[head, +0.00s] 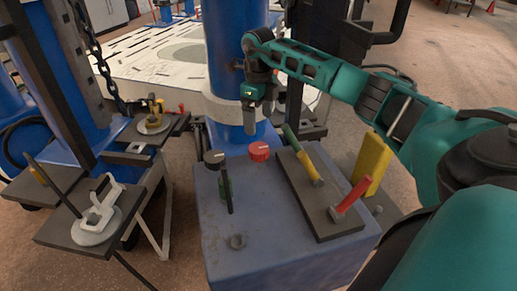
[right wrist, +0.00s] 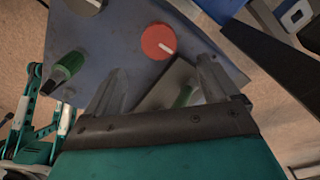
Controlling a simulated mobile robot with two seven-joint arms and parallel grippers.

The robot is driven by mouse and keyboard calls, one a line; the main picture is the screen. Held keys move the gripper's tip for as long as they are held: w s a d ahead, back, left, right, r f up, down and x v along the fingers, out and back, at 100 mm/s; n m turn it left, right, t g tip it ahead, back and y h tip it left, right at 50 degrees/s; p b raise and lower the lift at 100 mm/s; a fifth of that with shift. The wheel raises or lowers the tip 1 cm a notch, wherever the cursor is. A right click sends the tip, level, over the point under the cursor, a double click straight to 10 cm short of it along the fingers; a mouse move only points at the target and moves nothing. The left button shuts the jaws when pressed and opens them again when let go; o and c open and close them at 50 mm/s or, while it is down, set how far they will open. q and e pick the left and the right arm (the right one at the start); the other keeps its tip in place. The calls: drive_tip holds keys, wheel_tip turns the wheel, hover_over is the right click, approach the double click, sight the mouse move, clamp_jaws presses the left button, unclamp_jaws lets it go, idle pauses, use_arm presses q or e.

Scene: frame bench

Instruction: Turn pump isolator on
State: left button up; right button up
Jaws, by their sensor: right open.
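A red round knob (head: 259,151) with a white line mark stands on the blue-grey bench top (head: 225,255). A dark round knob (head: 214,157) stands to its left. No label shows which one is the pump isolator. My right gripper (head: 259,118) is open, empty, and above the red knob at the back of the bench. In the right wrist view, the red knob (right wrist: 159,41) shows just beyond and between the open fingers (right wrist: 162,72), apart from them. My left gripper is not in view.
A dark tray (head: 310,205) holds a green-and-yellow tool and a red-handled tool. A yellow block (head: 371,164) stands to the right. A blue column (head: 232,60) rises behind the bench.

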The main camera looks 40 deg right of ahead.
sight(259, 148)
wheel_tip(259, 148, down, 10)
drive_tip(key=shift+r+b, duration=0.1)
drive_tip(key=shift+b, duration=1.15)
drive_tip(key=shift+f, duration=0.45)
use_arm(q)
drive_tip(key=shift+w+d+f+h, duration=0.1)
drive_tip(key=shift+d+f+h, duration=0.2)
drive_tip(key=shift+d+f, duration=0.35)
use_arm(e)
drive_tip(key=c, duration=1.1)
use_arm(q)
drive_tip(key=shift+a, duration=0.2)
use_arm(e)
drive_tip(key=shift+o, duration=0.2)
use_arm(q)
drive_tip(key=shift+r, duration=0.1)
